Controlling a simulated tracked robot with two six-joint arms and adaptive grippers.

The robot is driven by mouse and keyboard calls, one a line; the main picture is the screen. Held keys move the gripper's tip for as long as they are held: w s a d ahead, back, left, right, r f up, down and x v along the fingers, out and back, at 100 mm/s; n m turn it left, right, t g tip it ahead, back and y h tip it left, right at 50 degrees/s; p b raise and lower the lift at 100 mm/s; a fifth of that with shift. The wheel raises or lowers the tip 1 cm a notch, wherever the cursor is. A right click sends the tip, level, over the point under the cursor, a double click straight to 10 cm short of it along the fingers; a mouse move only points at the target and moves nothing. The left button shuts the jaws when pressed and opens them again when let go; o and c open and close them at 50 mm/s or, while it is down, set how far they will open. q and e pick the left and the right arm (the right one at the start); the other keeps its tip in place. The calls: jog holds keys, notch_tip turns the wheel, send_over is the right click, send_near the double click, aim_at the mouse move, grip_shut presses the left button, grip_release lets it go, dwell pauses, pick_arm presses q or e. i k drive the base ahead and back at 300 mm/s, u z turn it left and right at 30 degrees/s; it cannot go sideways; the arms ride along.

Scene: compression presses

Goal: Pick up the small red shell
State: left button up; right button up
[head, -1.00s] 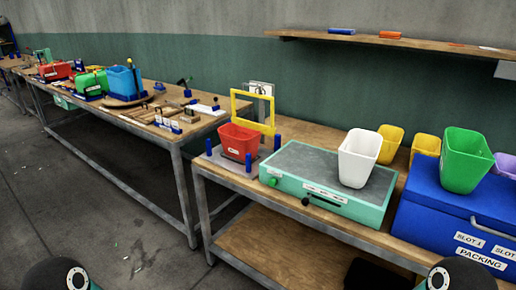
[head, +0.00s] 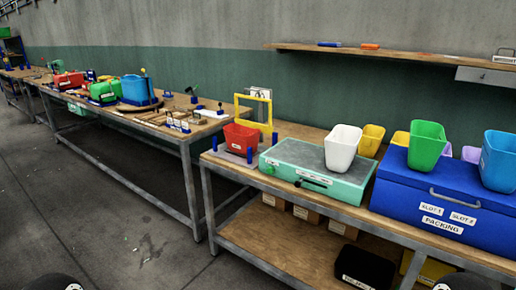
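A small red shell (head: 241,138), an open tub with a white label, stands upright on a grey base at the left end of the near bench, between blue posts and in front of a yellow frame (head: 254,112). Another red object (head: 68,80) sits on the far bench at the left; it is too small to tell whether it is a shell. Neither of my grippers is in view; only dark rounded parts of my arms show at the bottom corners, well away from the red shell.
A white tub (head: 341,149) stands on a teal press box (head: 311,180) right of the red shell. Green (head: 427,146) and light blue (head: 499,160) tubs stand on a blue PACKING box (head: 425,210). Yellow tubs (head: 371,140) stand behind. Open floor (head: 110,240) lies at left.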

aim_at(238, 141)
jog(key=u, duration=0.3)
jog(key=i, duration=1.4)
jog(key=u, duration=0.7)
jog(key=i, duration=0.95)
jog(key=z, duration=0.15)
